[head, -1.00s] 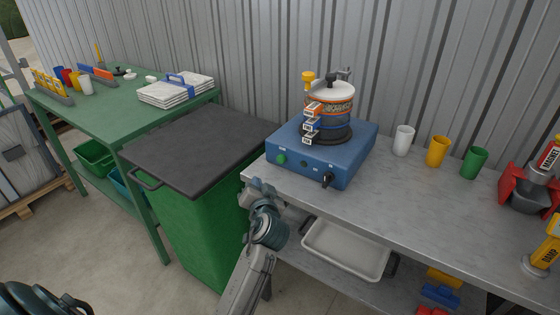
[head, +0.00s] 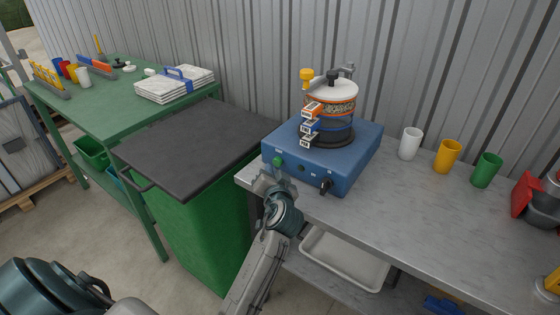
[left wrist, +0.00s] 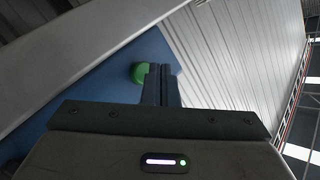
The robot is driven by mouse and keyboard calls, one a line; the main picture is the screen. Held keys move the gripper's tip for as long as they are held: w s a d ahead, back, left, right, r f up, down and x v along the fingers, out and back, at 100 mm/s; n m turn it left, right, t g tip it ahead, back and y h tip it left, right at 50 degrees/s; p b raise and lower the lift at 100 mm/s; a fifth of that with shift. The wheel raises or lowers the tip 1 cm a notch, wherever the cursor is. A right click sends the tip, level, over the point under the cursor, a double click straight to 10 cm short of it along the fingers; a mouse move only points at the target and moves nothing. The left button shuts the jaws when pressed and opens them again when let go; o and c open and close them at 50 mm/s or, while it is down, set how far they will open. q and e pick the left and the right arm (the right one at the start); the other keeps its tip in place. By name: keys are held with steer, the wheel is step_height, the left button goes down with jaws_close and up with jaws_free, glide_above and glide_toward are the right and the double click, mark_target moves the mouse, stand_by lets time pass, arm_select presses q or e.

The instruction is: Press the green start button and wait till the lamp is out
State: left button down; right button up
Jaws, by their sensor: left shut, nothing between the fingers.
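A blue machine (head: 345,165) stands on the grey bench, with a stack of round sieves (head: 331,112) on top. The green start button (head: 277,161) is at the left of its front face. A small dark round spot (head: 301,168) sits right of the button; I cannot tell if it is the lamp, and no glow shows. My left gripper (head: 266,178) is shut and empty, just in front of and below the button. In the left wrist view the button (left wrist: 139,73) shows just left of the shut fingertips (left wrist: 160,70). I cannot tell whether they touch it.
A black knob (head: 325,185) is at the right of the machine's front. White (head: 410,143), yellow (head: 447,157) and green (head: 486,170) cups stand on the bench (head: 400,210). A green bin with a dark lid (head: 195,150) is close on the left.

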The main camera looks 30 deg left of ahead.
arm_select(q)
steer(key=shift+w+f, duration=0.2)
steer(key=shift+w, duration=0.1)
steer(key=shift+s+a+r, duration=0.15)
steer(key=shift+s, duration=0.1)
arm_select(e)
steer(key=shift+s+d, duration=0.25)
steer(key=shift+d, duration=0.3)
arm_select(q)
steer(key=shift+w, duration=0.1)
arm_select(e)
steer(key=shift+w, duration=0.1)
steer(key=shift+a, duration=0.15)
steer(key=shift+a, duration=0.4)
steer(key=shift+d, duration=0.3)
steer(key=shift+d, duration=0.4)
